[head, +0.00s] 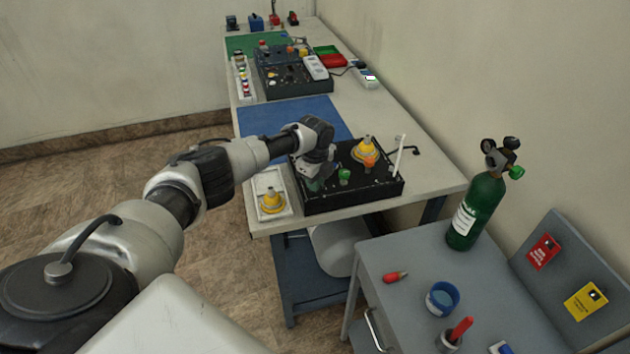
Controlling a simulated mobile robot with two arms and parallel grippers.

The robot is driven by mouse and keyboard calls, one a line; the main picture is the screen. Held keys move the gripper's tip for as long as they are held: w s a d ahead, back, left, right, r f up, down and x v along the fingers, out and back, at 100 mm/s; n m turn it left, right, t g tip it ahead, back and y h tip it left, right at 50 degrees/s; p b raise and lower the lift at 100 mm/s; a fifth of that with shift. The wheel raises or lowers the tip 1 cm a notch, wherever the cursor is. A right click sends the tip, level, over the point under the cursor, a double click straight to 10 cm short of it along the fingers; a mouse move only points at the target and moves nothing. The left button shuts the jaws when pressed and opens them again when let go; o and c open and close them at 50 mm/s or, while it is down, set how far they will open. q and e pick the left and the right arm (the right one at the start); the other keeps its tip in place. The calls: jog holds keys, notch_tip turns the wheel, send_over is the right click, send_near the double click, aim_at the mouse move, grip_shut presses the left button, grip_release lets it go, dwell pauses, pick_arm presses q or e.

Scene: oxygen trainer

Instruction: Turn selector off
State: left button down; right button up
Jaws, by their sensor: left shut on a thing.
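A black trainer box (352,192) stands on the long table. On its top are a yellow fitting with an orange part (366,152), a green knob (344,175) and a white upright tube (399,156). My left gripper (316,182) reaches down onto the left part of the box top, left of the green knob. It is shut on a small part there, seemingly the selector, which the gripper and wrist mostly hide. The selector's setting cannot be seen. My right gripper is not in view.
A white tray (286,207) with a yellow fitting (271,201) lies left of the box. A blue mat (290,117) lies behind it. A green oxygen cylinder (475,212) stands on the grey cart (400,252) at right, with a blue cup (442,299) nearby.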

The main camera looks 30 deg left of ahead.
pick_arm(q)
jog(key=n, duration=0.3)
jog(key=shift+r+p, duration=0.1)
jog(key=shift+p, duration=0.25)
jog(key=n+p, duration=0.1)
jog(key=n, duration=0.3)
jog(key=n+p, duration=0.2)
jog(key=n, duration=0.4)
jog(key=shift+r, duration=0.1)
jog(key=n+p, duration=0.1)
jog(key=n, duration=0.4)
jog(key=shift+w+n+p, duration=0.1)
jog(key=shift+n+p, duration=0.7)
jog(key=shift+n, duration=1.5)
jog(key=c, duration=1.2)
grip_release()
